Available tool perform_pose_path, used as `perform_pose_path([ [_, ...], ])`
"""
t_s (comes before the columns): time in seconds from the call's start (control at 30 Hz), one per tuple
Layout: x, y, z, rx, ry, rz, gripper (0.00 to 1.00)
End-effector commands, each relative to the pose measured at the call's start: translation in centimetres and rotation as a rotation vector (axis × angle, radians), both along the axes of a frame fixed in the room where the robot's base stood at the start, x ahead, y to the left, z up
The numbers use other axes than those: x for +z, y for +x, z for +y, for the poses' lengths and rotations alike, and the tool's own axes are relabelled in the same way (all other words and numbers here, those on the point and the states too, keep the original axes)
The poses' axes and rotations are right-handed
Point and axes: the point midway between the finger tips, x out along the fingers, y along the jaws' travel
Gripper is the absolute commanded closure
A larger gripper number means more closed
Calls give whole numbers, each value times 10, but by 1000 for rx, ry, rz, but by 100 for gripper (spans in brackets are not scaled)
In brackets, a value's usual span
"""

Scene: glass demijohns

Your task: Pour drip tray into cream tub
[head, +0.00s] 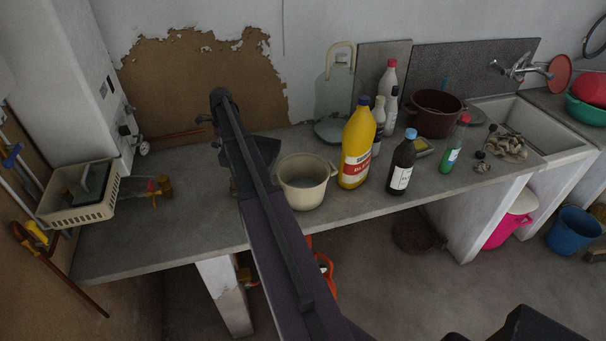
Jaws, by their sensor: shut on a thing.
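The cream tub (304,184), a round pot with small side handles, stands upright on the grey counter near its front edge, its mouth open upward. My gripper (235,181) is just left of it, mostly hidden behind my own dark arm. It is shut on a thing. A dark angular shape (263,149) shows beside the arm, behind and left of the tub; it looks like the drip tray, but I cannot make out its full outline or its contents. I cannot tell whether it touches the tub.
A yellow bottle (356,147) and a dark blue-capped bottle (402,164) stand right of the tub. Behind are white bottles and a brown pot (437,114). A cream basket (82,211) is at far left.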

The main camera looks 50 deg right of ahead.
Motion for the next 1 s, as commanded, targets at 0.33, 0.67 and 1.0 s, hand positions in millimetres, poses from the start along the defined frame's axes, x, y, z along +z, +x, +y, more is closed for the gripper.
perform_pose_path([
  [0.33,-16,5,3,0,-23,45,100],
  [0.67,-17,5,3,-1,-27,52,100],
  [1.0,-16,5,3,-1,-27,52,100],
])
